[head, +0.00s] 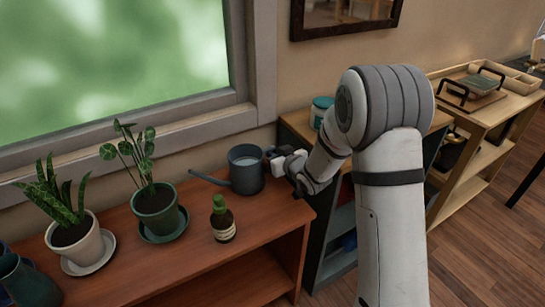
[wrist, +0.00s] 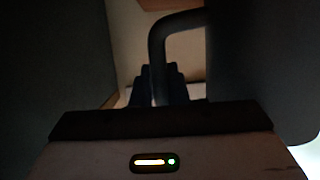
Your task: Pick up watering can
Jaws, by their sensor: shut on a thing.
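The dark grey watering can (head: 246,172) is upright at the back right of the brown wooden shelf, its spout pointing left. My gripper (head: 270,158) reaches it from the right and is shut on its handle. In the wrist view, the dark curved handle (wrist: 160,50) runs down between the fingers of my gripper (wrist: 160,88). I cannot tell whether the can's base touches the shelf.
On the shelf (head: 190,262) are a brown bottle with a green top (head: 222,220), a plant in a green pot (head: 158,210) and a plant in a white pot (head: 80,240). A dark cabinet (head: 338,262) adjoins on the right. The window (head: 110,70) is behind.

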